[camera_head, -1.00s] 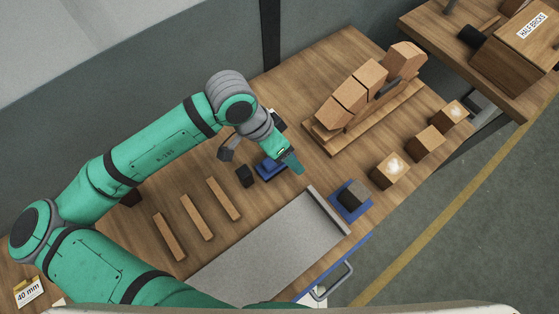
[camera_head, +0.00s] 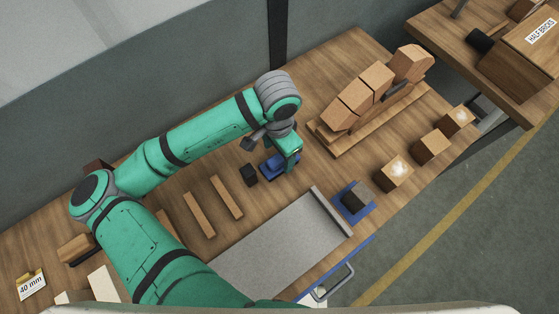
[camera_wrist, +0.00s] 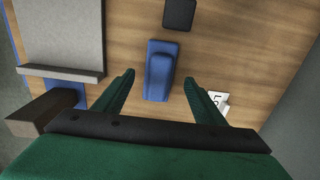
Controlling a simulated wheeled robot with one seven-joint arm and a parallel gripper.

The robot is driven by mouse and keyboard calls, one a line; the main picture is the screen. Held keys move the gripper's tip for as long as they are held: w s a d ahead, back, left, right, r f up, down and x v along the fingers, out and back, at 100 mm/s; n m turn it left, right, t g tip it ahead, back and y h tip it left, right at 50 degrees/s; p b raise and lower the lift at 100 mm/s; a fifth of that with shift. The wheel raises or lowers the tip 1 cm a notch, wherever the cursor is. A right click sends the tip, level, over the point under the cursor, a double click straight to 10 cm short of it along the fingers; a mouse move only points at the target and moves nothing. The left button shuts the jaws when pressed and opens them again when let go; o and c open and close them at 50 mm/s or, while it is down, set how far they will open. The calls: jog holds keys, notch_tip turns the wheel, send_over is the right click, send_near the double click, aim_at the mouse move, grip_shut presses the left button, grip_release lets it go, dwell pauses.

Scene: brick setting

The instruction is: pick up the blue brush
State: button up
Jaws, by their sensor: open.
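The blue brush (camera_head: 272,169) lies on the wooden table, partly hidden by my gripper (camera_head: 287,160) in the head view. In the wrist view the blue brush (camera_wrist: 158,72) lies lengthwise, with a raised part along its middle. My gripper (camera_wrist: 158,82) is open there, with one green finger on each side of the brush's near end. Gaps show between both fingers and the brush. How high the fingertips are above the table is hard to tell.
A small black block (camera_head: 249,174) lies just left of the brush. A grey board (camera_head: 275,245) with a raised edge is in front. A dark block sits on a blue tray (camera_head: 366,211) to the right. A brick arch (camera_head: 365,97) stands behind. Wooden strips (camera_head: 199,215) lie left.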

aim_at(280, 157)
jog(key=shift+d+f, duration=0.15)
jog(key=shift+f, duration=1.05)
jog(key=shift+d+f, duration=0.1)
jog(key=shift+f, duration=1.05)
jog(key=c, duration=1.3)
jog(key=shift+c, duration=0.2)
jog(key=shift+w+r, duration=0.1)
